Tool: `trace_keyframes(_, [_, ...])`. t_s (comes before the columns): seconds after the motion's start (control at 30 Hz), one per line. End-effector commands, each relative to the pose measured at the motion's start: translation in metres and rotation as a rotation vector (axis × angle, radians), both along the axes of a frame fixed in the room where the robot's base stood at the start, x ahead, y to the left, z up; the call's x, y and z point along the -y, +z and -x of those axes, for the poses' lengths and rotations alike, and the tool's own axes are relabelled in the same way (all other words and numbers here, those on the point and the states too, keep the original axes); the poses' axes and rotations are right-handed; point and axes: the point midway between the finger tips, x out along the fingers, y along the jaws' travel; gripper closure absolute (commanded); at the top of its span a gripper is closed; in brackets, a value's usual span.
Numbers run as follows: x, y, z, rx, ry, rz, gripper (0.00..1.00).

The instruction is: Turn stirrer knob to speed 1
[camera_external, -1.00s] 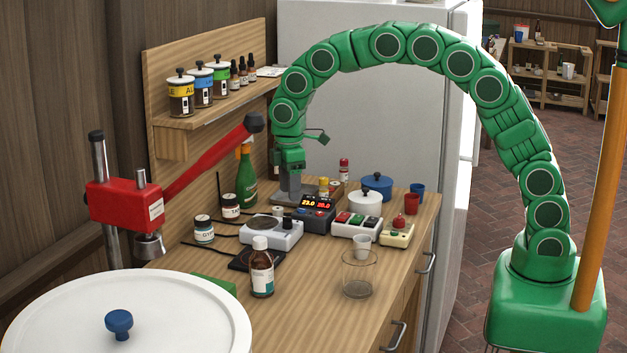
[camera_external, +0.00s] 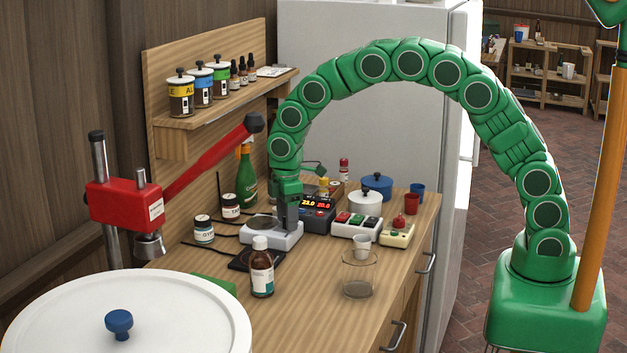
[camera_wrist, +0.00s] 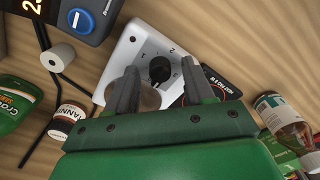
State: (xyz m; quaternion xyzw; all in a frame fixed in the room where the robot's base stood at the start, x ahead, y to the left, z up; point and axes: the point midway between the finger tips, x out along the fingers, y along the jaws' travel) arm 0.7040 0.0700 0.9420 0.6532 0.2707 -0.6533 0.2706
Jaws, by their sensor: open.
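The stirrer (camera_external: 270,232) is a pale box with a round plate on top, standing on the wooden bench. In the wrist view the stirrer (camera_wrist: 128,52) shows its black knob (camera_wrist: 160,68) with printed numbers around it. My gripper (camera_external: 290,222) points down over the right part of the stirrer. In the wrist view the open fingers of my gripper (camera_wrist: 163,88) lie on either side of the knob, with nothing between them but the knob beyond. I cannot tell whether they touch it. The gripper hides part of the stirrer's plate.
A dark controller with a lit display (camera_external: 317,212) stands right behind the stirrer. A brown bottle (camera_external: 262,270) and a glass beaker (camera_external: 359,275) stand in front. Labelled jars (camera_external: 204,230) are to the left.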

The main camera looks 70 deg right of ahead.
Motion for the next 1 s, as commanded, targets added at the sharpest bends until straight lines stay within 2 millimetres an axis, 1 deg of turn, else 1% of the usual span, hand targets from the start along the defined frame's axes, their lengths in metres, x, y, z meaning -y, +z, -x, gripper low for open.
trace_keyframes(0.17, [0.0,-0.0003,-0.0001,0.0,0.0,0.0,0.47])
trace_keyframes(0.2, [0.0,-0.0004,0.0,0.0,0.0,0.0,0.49])
trace_keyframes(0.53, [-0.0001,-0.0004,-0.0001,0.0,0.0,0.0,0.99])
trace_keyframes(0.83, [0.0001,-0.0004,-0.0001,0.0,-0.029,0.0,1.0])
trace_keyframes(1.0, [0.0004,-0.0004,-0.0002,0.0,-0.106,0.0,1.0])
